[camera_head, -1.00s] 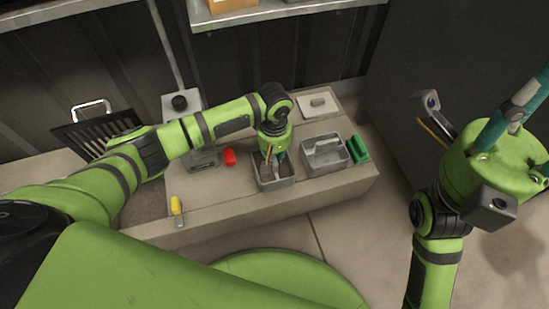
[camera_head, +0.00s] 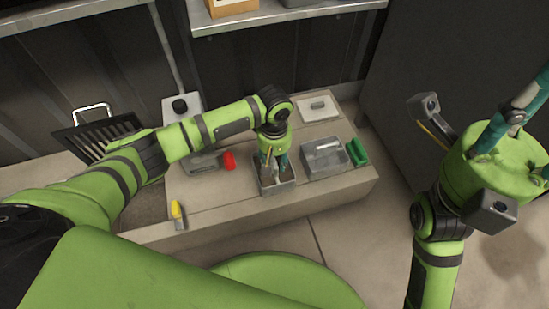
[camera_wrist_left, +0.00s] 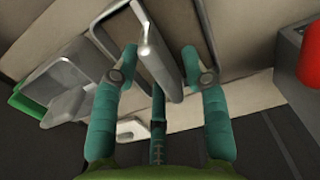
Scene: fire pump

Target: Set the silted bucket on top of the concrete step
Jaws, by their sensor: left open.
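A grey open-topped metal bucket (camera_head: 291,184) stands on top of the concrete step (camera_head: 225,200), near its front edge. I cannot see silt clearly. My left gripper (camera_head: 273,167) points down with its teal fingers spread over and inside the bucket. In the left wrist view, a metal bar (camera_wrist_left: 155,48) rises between the open fingers (camera_wrist_left: 158,65); I cannot tell whether it is the bucket's handle. A second grey metal bin (camera_head: 325,160) is beside it on the right. My right gripper (camera_head: 508,118) is raised at the far right, away from the step.
A red object (camera_head: 229,161) and a yellow-handled tool (camera_head: 177,214) lie left of the bucket. A green object (camera_head: 357,152) is at the step's right end. A dark grate (camera_head: 98,135) leans at far left. A metal shelf (camera_head: 290,15) hangs above; open floor lies in front.

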